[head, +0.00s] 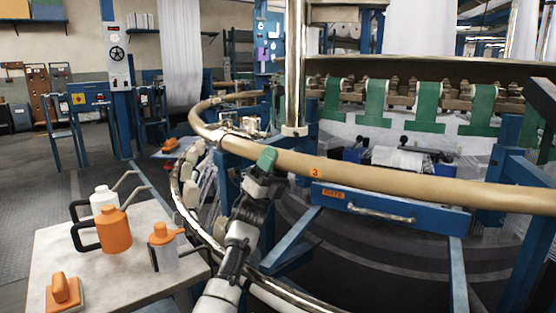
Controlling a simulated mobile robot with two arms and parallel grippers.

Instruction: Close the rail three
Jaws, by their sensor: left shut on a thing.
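The tan curved rail (420,187) with an orange tag marked 3 (315,172) runs from the middle to the right edge in the head view. A green handle (267,158) sits at its near left part. My left gripper (264,177) comes up from below and is shut on the green handle, against the rail. The gripper hides part of the rail's lower side there. Left of it the tan rail (207,122) curves away to the back. I cannot tell whether there is a gap at the joint near the gripper. My right gripper is not in view.
A blue panel with a metal handle (367,214) hangs below the rail. A chrome post (295,70) stands behind it. At lower left, a table (120,290) holds an orange can (114,230), other cans and an orange-handled block (65,291).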

